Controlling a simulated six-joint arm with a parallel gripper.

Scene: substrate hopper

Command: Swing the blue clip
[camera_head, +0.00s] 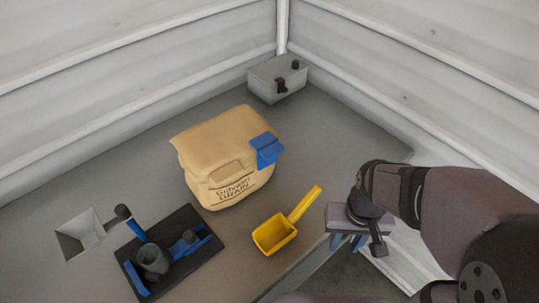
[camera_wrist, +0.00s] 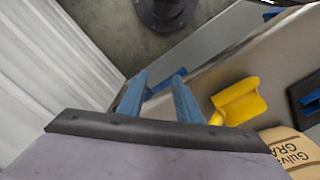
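The blue clip (camera_head: 267,149) sits on the upper right edge of a tan grain bag (camera_head: 225,150) standing on the grey table. My gripper (camera_head: 347,243) is at the table's front right edge, to the right of and nearer than the bag, well apart from the clip. Its two blue fingers are parted in the wrist view (camera_wrist: 160,80), and nothing is seen held between them. Part of the bag shows at the bottom right of the wrist view (camera_wrist: 290,145); the clip does not show there.
A yellow scoop (camera_head: 275,236) lies between the bag and my gripper. A black tray (camera_head: 185,275) holds a dark cup (camera_head: 152,262) and blue parts at the front left. A square hopper opening (camera_head: 80,235) is at the left. A grey box (camera_head: 278,80) stands in the back corner.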

